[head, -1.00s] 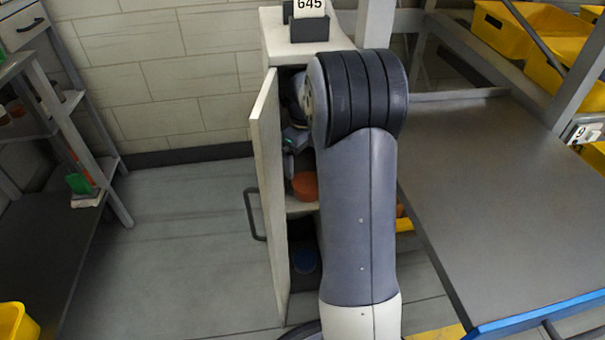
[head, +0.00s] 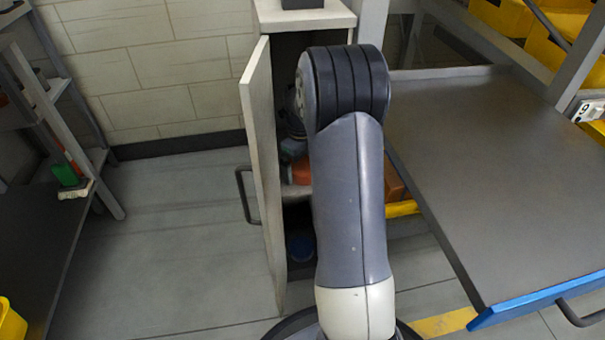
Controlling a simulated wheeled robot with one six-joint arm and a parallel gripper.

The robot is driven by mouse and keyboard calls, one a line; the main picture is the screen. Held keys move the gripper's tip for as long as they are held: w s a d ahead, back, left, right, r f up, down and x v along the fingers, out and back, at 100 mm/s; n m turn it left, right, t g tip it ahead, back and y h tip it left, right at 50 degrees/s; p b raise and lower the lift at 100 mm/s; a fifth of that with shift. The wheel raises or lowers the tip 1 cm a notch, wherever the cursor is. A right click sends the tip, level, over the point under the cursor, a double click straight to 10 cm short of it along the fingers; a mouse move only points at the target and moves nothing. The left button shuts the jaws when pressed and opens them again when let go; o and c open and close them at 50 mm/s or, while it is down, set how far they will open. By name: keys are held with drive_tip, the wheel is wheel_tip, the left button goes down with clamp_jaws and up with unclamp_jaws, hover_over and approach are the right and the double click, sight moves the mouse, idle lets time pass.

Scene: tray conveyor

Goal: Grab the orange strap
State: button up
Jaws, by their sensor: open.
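An orange rolled item (head: 299,172), which looks like the strap, sits on the middle shelf of the open narrow cabinet, partly hidden by the door edge and my arm. My gripper (head: 293,150) is inside the cabinet opening, just above the orange item. Only a small grey part of it shows between the door and my arm. It is open; its fingertips are hard to make out, and I cannot tell whether they touch the orange item.
The cabinet door (head: 262,170) stands open on the left, with a bar handle. A blue item (head: 302,246) lies in the lower compartment. A grey table (head: 480,180) with a blue edge is at right. A shelf rack (head: 100,175) stands at left. The floor between is clear.

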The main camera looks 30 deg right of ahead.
drive_tip(key=shift+f, duration=0.2)
drive_tip(key=c, duration=1)
drive_tip(key=shift+r, duration=0.1)
